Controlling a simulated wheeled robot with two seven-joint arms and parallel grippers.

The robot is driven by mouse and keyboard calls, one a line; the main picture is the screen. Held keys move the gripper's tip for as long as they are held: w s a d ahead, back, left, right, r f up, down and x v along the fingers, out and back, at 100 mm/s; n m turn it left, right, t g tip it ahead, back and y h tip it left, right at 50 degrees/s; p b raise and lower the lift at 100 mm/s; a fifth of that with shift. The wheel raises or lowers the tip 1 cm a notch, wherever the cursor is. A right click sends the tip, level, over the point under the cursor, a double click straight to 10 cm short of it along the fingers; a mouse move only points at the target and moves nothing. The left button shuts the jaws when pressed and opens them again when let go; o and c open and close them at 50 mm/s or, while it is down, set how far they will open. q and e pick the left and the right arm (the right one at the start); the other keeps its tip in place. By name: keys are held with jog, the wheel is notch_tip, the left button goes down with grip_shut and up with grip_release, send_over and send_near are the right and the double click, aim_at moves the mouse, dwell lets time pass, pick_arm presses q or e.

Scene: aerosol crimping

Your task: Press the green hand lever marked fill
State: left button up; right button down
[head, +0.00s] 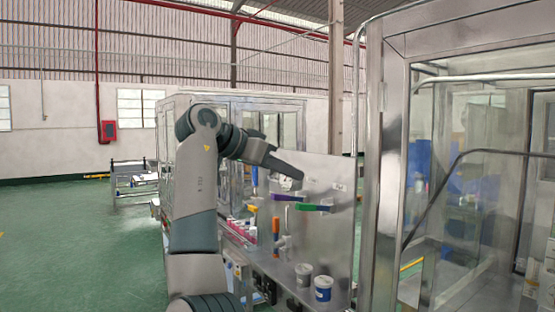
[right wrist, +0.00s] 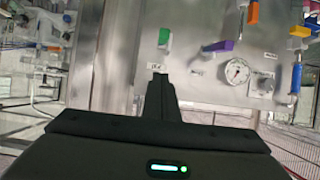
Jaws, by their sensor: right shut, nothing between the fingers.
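The green hand lever (head: 312,207) sticks out from the metal panel, right of a purple lever (head: 288,197). In the right wrist view the green lever (right wrist: 165,38) lies just beyond my fingertips, with a small label (right wrist: 154,66) below it, too small to read surely. My right gripper (head: 291,176) is shut and empty, in front of the panel and above the green lever in the head view. In the right wrist view its closed fingers (right wrist: 160,79) point at the panel, with a visible gap to the lever. My left gripper is not in view.
Two cups (head: 322,288) stand on the bench below. A metal-framed glass enclosure (head: 385,160) stands close on the right.

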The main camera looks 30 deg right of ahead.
aim_at(316, 208)
jog(key=p+x, duration=0.1)
jog(key=x, duration=0.2)
jog(key=shift+d+r, duration=0.15)
jog(key=shift+d, duration=0.05)
notch_tip(316, 208, down, 2)
jog(key=shift+f+p, duration=0.1)
jog(key=shift+p, duration=0.7)
jog(key=shift+a+f+p, duration=0.4)
jog(key=shift+f+p, duration=0.15)
jog(key=shift+f, duration=0.3)
jog(key=shift+s+d+f, duration=0.1)
jog(key=shift+f, duration=0.2)
